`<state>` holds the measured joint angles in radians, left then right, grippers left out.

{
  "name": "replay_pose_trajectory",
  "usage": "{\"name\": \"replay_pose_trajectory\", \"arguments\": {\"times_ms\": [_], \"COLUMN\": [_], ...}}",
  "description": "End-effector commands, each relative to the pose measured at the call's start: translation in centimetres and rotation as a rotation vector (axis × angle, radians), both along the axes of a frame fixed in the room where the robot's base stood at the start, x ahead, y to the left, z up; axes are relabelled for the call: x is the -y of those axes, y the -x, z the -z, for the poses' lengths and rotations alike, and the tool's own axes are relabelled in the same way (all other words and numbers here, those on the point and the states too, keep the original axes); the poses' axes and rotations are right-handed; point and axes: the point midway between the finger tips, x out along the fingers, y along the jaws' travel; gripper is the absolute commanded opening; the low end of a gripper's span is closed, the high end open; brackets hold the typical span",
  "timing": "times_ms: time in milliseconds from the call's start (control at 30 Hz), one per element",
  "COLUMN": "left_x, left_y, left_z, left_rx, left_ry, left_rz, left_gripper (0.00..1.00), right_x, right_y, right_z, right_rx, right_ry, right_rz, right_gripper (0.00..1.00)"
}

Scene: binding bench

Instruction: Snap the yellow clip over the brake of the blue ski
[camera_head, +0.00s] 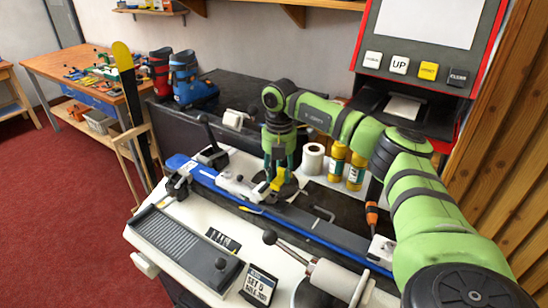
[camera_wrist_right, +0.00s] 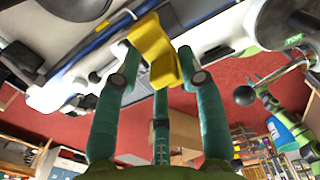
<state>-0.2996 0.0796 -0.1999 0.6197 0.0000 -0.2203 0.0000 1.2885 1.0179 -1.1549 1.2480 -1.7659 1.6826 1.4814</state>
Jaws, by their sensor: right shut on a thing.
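The blue ski (camera_head: 315,229) lies clamped along the bench, with white and dark binding parts (camera_head: 236,185) on top. My right gripper (camera_head: 278,174) points down over the ski, just right of these parts. It is shut on the yellow clip (camera_head: 276,184). In the right wrist view the fingers of the right gripper (camera_wrist_right: 161,62) pinch the yellow clip (camera_wrist_right: 152,48), which sticks out past the fingertips. The ski also shows there as a blue strip (camera_wrist_right: 98,42). The brake is hard to make out, and I cannot tell whether the clip touches the ski. My left gripper is not in view.
A paper roll (camera_head: 312,158) and yellow bottles (camera_head: 336,162) stand behind the ski. An orange-handled screwdriver (camera_head: 372,216) is to the right. A ribbed grey tray (camera_head: 185,250) and a small sign (camera_head: 259,286) lie in front. Ski boots (camera_head: 190,82) stand at the back left.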

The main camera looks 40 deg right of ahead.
Motion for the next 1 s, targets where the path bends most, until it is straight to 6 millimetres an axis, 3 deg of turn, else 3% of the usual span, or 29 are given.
{"name": "replay_pose_trajectory", "arguments": {"times_ms": [267,667,1000], "left_x": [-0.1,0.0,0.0], "left_y": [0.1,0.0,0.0], "left_z": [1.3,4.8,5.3], "left_rx": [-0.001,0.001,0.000], "left_ry": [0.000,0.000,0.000], "left_rz": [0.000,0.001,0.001], "left_gripper": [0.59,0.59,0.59], "right_x": [0.0,0.0,0.0], "right_y": [0.0,0.1,0.0], "right_z": [1.4,5.4,6.9], "right_rx": [0.000,0.001,0.001], "right_ry": [0.000,0.000,0.000], "right_rz": [-0.001,-0.001,-0.001], "right_gripper": [0.09,0.09,0.09]}}
